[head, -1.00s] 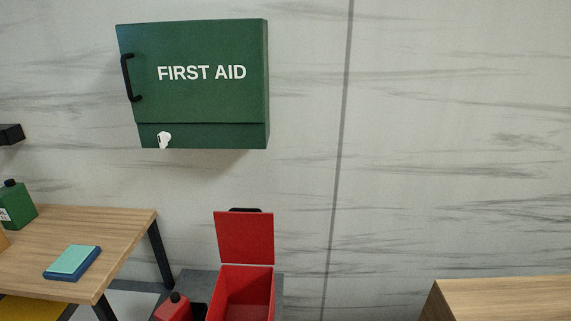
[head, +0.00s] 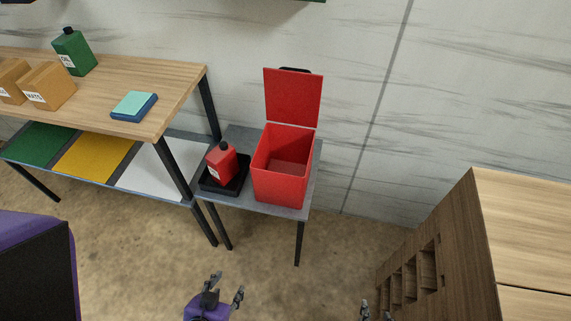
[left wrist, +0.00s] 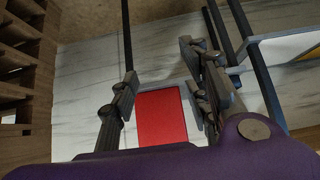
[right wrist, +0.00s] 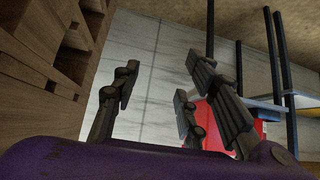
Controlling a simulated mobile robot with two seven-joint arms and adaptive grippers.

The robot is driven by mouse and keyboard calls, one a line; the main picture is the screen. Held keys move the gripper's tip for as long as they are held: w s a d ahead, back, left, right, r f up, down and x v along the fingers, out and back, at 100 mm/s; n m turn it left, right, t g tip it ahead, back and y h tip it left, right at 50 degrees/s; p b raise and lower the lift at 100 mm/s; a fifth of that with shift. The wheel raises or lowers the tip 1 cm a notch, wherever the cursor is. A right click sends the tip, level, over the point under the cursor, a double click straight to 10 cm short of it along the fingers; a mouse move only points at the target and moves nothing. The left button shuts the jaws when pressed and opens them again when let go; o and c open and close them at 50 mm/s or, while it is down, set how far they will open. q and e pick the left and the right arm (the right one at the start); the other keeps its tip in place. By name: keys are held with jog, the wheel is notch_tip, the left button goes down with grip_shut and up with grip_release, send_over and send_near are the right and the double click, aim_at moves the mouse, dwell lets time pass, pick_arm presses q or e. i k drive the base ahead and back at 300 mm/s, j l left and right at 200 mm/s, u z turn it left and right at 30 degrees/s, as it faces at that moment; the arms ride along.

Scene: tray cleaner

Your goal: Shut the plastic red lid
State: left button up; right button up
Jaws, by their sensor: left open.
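The red lid (head: 293,97) stands raised, near upright, at the back edge of the red box (head: 278,184), whose top is open. The box rests on a small grey table and its inside looks empty. My left gripper (head: 226,286) is open and empty, low in front of that table and well apart from the lid. A red surface (left wrist: 162,117) shows beyond the open fingers in the left wrist view; I cannot tell if it is lid or box. My right gripper (head: 376,312) is at the bottom edge; its fingers are apart in the right wrist view (right wrist: 155,100).
A red bottle (head: 221,163) stands in a black tray (head: 238,187) left of the box. A wooden table (head: 180,82) with a green bottle (head: 74,52) and boxes is at left. A wooden cabinet (head: 455,225) is at right. Floor in front of the grey table is clear.

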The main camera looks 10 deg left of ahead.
aim_at(293, 95)
jog(key=j+z, duration=0.2)
jog(key=j, duration=0.45)
jog(key=k+j+z, duration=0.25)
jog(key=j, duration=0.4)
jog(key=i, duration=0.1)
